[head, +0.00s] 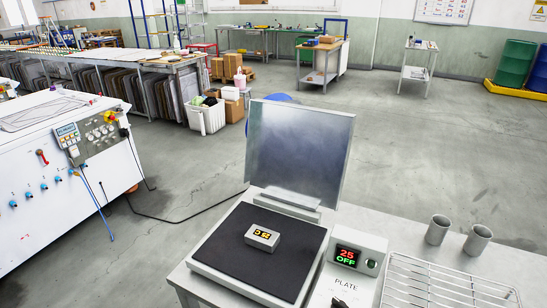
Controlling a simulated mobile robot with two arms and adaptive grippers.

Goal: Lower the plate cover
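The plate cover (299,150) is a flat grey metal panel. It stands raised, nearly upright, at the back edge of the plate. The plate (235,263) has a dark, flat top in a pale frame and lies open on the bench. A small grey box with an orange-lit display (262,237) sits on the dark top. A control box (348,262) marked PLATE stands to the right of the plate, its display showing 25 and OFF. Neither of my grippers is in view.
A wire rack (445,285) lies on the bench at the right front. Two grey cups (437,230) (477,240) stand behind it. A white machine with a control panel (88,135) stands at the left. Open floor (420,140) lies behind the bench.

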